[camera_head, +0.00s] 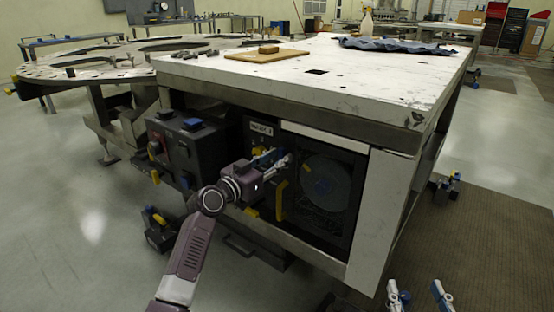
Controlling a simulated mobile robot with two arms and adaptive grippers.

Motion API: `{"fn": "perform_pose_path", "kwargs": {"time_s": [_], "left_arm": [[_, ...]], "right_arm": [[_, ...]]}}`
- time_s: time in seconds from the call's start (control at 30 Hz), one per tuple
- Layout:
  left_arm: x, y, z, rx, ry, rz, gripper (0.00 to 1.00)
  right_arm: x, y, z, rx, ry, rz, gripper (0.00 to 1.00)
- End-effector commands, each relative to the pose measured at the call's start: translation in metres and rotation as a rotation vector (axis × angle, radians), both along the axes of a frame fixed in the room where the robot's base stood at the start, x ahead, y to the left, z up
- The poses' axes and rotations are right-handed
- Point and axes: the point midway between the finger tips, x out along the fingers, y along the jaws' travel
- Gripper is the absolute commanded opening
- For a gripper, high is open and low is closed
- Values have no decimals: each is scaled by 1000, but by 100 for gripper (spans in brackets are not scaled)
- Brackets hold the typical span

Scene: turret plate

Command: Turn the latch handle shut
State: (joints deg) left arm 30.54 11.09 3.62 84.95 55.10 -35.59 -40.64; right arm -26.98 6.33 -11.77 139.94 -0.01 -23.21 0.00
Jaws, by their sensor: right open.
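My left gripper (275,160) is at the dark cabinet front under the white worktable (388,105). Its pale fingers are small here and seen side on, so I cannot tell whether they are open or shut or touching anything. A yellow handle (280,200) stands upright on the cabinet front just below and right of the fingertips. I cannot tell for certain that it is the latch handle; the gripper hides part of the front beside it. My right gripper (421,296) shows at the bottom right edge, its two fingers spread apart and empty above the floor.
A dark box with a blue top part (192,124) stands left of the cabinet opening. A round grey disc (327,180) is inside the dark bay to the right. A wooden board (267,56) and a blue cloth (392,45) lie on the tabletop. Floor to the right is mostly clear.

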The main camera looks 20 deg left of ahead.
Motion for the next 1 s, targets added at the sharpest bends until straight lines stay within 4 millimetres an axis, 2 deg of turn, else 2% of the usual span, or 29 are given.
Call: {"fn": "perform_pose_path", "kwargs": {"time_s": [0.07, 0.33, 0.7, 1.0], "left_arm": [[0, 0, 0, 0, 0, 0, 29], [0, 0, 0, 0, 0, 0, 0], [0, 0, 1, -27, 10, 0, 0], [0, 1, 2, -189, 70, -1, 0]], "right_arm": [[0, 0, 0, 0, 1, 0, 52], [0, 0, 0, 0, 1, 0, 52], [0, 0, -4, -6, 26, -1, 52], [-13, -11, -54, -63, 251, -17, 52]]}}
